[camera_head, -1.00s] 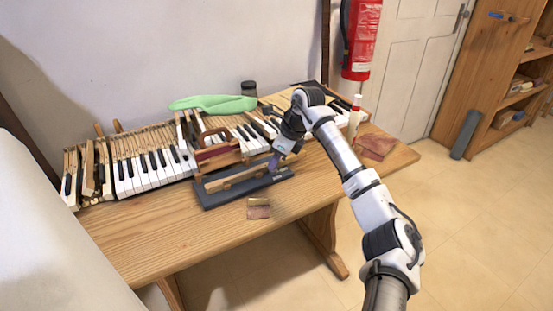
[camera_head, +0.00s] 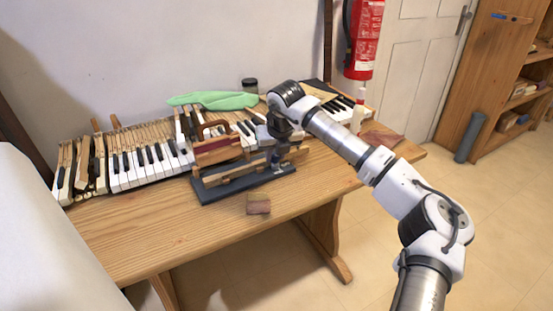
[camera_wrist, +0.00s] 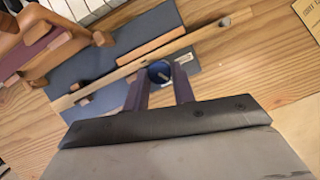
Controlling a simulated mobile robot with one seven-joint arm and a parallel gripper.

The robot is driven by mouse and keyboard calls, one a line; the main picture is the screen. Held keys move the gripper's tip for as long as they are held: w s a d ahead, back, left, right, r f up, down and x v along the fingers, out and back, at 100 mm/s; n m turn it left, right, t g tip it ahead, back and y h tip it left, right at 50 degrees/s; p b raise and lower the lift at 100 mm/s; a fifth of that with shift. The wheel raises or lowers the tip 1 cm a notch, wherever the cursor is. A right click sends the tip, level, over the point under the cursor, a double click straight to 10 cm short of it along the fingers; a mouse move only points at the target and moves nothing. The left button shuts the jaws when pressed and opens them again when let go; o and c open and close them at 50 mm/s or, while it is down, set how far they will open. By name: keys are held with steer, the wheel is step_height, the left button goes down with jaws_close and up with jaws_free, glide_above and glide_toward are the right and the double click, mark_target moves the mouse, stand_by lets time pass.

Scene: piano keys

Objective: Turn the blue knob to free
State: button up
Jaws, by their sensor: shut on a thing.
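The blue knob (camera_wrist: 159,72) shows in the wrist view as a round blue cap with a light mark, beside a wooden rail (camera_wrist: 120,72) on a dark board (camera_wrist: 190,67). The two fingers of my gripper (camera_wrist: 160,84) stand on either side of the knob and are shut on it. In the head view my gripper (camera_head: 274,164) reaches down to the right end of the dark board (camera_head: 215,194); the knob is hidden there. I cannot read any knob marking or tell its setting.
Piano keys (camera_head: 145,170) line the back of the wooden table (camera_head: 150,225). A wooden block with a handle (camera_head: 215,150) stands behind the board. A small brown block (camera_head: 258,204) lies in front. A green cloth (camera_head: 212,100) and a bottle (camera_head: 358,112) are behind. The front left table is clear.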

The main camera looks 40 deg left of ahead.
steer(key=m+t+h+b, duration=0.1)
steer(key=m+b, duration=0.1)
steer(key=m, duration=0.1)
steer(key=shift+a+f, duration=0.1)
steer(key=shift+s+a+m+t+h+b, duration=0.1)
steer(key=shift+m+t+h+b, duration=0.3)
steer(key=shift+m+b, duration=0.95)
steer(key=shift+m+p, duration=0.3)
steer(key=shift+m, duration=0.15)
steer(key=o, duration=1)
steer(key=v, duration=1.4)
steer(key=shift+a, duration=0.2)
